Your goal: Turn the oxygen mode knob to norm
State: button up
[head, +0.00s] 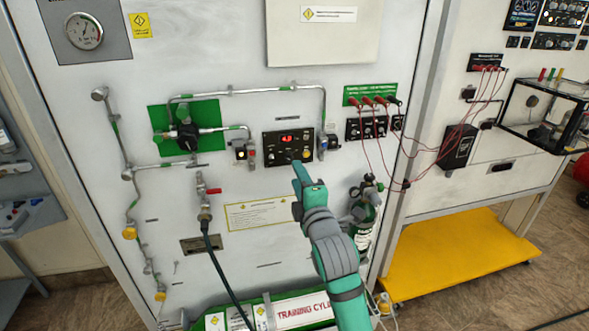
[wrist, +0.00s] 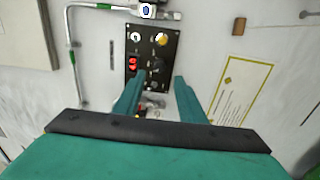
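A black control panel (head: 274,150) with a lit red display and several small knobs is on the white wall; the mode knob's label is too small to read. In the wrist view the panel (wrist: 149,52) appears rotated, with the red display (wrist: 132,63), a yellow round part (wrist: 161,39) and dark knobs (wrist: 157,66). My gripper (head: 301,168) is just below the panel in the head view. In the wrist view its two teal fingers (wrist: 158,88) are apart, with the panel's lower part showing between them. They hold nothing. Whether they touch a knob cannot be told.
Metal pipes (head: 250,91) run above and left of the panel. A green cylinder (head: 364,215) stands at right below it. A dark hose (head: 220,258) hangs at left. Red leads (head: 375,147) hang at right. A yellow-bordered label (head: 262,214) is flat on the wall.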

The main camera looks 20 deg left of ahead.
jog(key=v, duration=0.4)
dwell(0.4)
jog(key=s+d+f+m+t+h, duration=0.2)
jog(key=s+d+f+m+h, duration=0.25)
jog(key=s+f+m, duration=0.7)
jog(key=s+d+f+m+t+h, duration=0.1)
jog(key=s+d+f+m+h, duration=0.35)
jog(key=s+f+m, duration=0.7)
jog(key=s+d+f+g, duration=0.1)
jog(key=s+d+f, duration=0.2)
jog(key=s, duration=0.4)
jog(key=s+d+f+m+h, duration=0.1)
jog(key=s+d+f, duration=0.2)
jog(key=s, duration=0.5)
jog(key=s+d+f+g, duration=0.1)
jog(key=s+d+f, duration=0.2)
jog(key=s, duration=0.5)
jog(key=shift+s+d+m+g+h, duration=0.3)
jog(key=shift+d+m, duration=0.1)
jog(key=shift+d, duration=0.25)
